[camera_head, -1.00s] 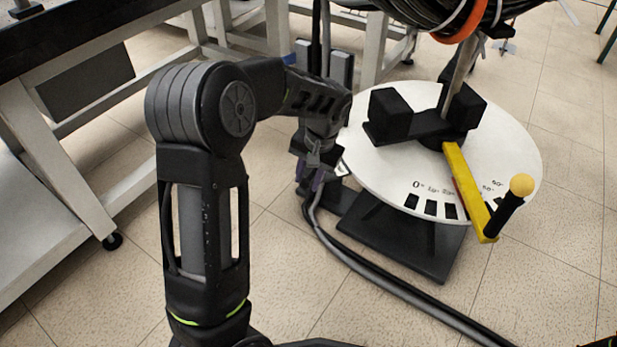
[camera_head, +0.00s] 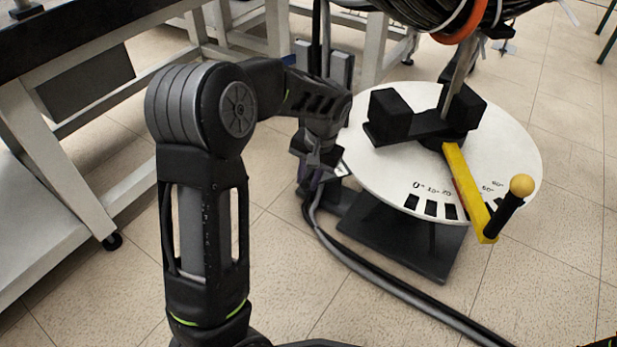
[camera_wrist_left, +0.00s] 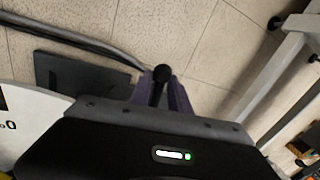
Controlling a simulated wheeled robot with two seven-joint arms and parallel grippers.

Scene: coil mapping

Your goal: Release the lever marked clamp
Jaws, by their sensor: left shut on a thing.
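My left gripper (camera_head: 317,180) is at the left edge of the white dial plate, its fingers pointing down. In the left wrist view its purple fingers (camera_wrist_left: 176,98) are shut around a dark lever with a round black knob (camera_wrist_left: 161,74). The knob shows at the fingertips, and the shaft runs between the fingers. In the head view the gripper hides most of this lever. No clamp marking can be read on it. My right gripper is not in view.
The white round dial plate (camera_head: 383,165) has angle marks and stands on a dark base (camera_head: 385,241). A yellow crank arm (camera_head: 466,188) with a yellow-knobbed handle (camera_head: 507,208) lies across it. Black cables (camera_head: 395,286) run over the floor. A bench (camera_head: 60,205) stands at left.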

